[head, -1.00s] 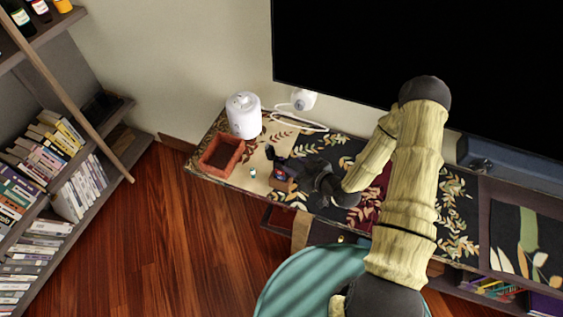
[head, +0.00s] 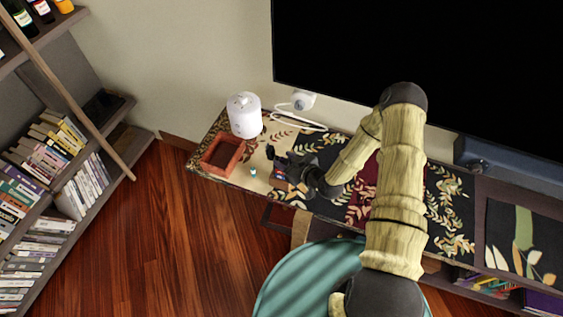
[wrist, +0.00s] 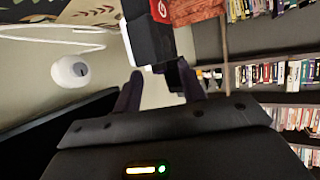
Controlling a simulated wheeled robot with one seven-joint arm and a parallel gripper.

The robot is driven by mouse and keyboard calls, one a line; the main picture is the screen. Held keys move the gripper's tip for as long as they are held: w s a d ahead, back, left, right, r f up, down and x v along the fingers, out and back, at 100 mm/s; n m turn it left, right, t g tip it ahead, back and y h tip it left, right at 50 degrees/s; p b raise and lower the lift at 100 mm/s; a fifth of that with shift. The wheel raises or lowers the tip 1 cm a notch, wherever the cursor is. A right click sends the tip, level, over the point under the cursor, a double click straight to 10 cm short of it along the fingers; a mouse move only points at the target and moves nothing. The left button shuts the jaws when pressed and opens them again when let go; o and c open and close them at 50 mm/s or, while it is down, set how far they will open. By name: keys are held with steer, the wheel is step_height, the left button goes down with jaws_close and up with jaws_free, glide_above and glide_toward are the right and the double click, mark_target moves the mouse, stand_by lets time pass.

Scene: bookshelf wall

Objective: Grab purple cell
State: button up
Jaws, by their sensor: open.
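I cannot clearly make out a purple cell in either view. A small white and teal cylinder (head: 252,172) stands on the cabinet top, right of the red-brown tray. My gripper (wrist: 160,88) is open, with its two dark fingers apart in the wrist view. In the head view it is low over the cabinet top, close to a dark item with red and blue parts (head: 281,173). The wrist view shows a black and white box with a red face (wrist: 150,38) just beyond the fingers. Parts of the dark item are hidden by my gripper in the head view.
A red-brown open tray (head: 207,165) and a white canister (head: 244,116) stand left of my gripper. A white round device with a cable (head: 303,100) is behind. A large black screen (head: 420,60) rises at the back. A bookshelf (head: 75,150) stands at left.

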jaws_close()
steer(key=shift+r+p, duration=0.45)
steer(key=shift+r, duration=0.2)
step_height(320, 180, up, 11)
steer(key=p, duration=0.7)
steer(key=s+d+b, duration=0.3)
steer(key=s+d, duration=0.9)
steer(key=s, duration=0.1)
steer(key=shift+d+f, duration=0.15)
steer(key=shift+s, duration=0.1)
